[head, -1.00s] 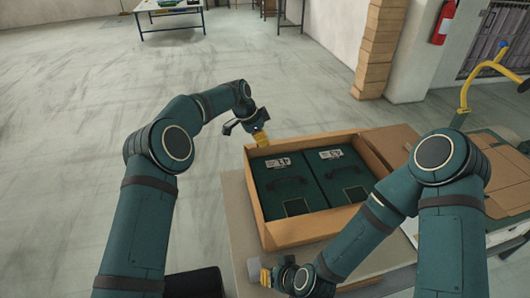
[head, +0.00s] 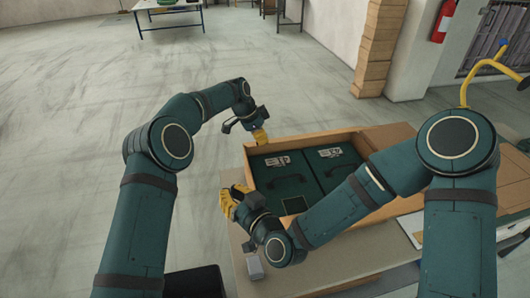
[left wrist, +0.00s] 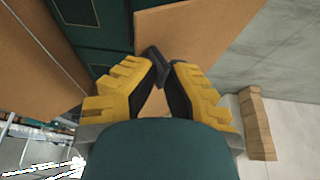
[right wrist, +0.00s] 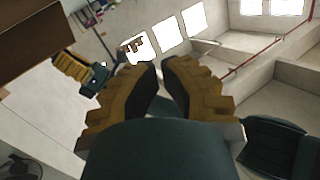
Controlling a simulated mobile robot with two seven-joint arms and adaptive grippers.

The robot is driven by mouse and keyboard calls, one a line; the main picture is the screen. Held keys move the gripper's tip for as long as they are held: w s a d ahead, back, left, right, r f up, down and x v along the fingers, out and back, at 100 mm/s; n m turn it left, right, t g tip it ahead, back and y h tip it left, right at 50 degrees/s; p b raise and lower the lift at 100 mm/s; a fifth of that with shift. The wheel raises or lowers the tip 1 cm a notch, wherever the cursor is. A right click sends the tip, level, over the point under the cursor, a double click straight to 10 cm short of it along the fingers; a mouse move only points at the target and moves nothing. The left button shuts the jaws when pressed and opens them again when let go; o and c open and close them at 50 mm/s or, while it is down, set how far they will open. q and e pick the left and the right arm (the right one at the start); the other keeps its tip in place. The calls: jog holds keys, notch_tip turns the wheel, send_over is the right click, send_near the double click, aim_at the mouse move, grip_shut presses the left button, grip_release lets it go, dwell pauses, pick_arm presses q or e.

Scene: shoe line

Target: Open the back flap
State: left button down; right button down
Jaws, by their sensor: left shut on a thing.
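The open cardboard box (head: 262,208) stands on the table with two dark teal shoe boxes, the left one (head: 275,180) and the right one (head: 332,160), inside. Its back cardboard panel, the back flap (head: 310,142), stands up along the far side. My left gripper (head: 260,138) is at the box's back left corner, shut on the edge of this cardboard; the exact grip is partly hidden. The left wrist view shows brown cardboard (left wrist: 200,30) beyond its fingertips. My right gripper (head: 232,200) is beside the box's left side, its fingers nearly together and nothing visible between them.
The table (head: 330,277) has free room in front of the box. A side flap (head: 390,135) lies outward on the right. My right forearm crosses over the box's front right part. Open floor (head: 80,120) lies to the left, and stacked cardboard (head: 376,50) stands behind.

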pick_arm(q)
jog(key=shift+w+a+f, duration=0.1)
jog(key=shift+a+f, duration=0.05)
jog(key=shift+a, duration=0.05)
pick_arm(e)
jog(key=w+d+f+n+h, duration=0.2)
jog(key=w+d+n+h, duration=0.15)
jog(key=n, duration=0.75)
jog(key=w+d+f+n+t+h, duration=0.1)
jog(key=w+d+f+n+h, duration=0.3)
jog(key=n, duration=0.7)
jog(key=w+d+f+n, duration=0.1)
jog(key=w+d+n, duration=0.1)
jog(key=w+n, duration=0.65)
jog(key=w+a+n, duration=0.3)
jog(key=w, duration=0.5)
jog(key=shift+a, duration=0.15)
jog(key=shift+w, duration=0.1)
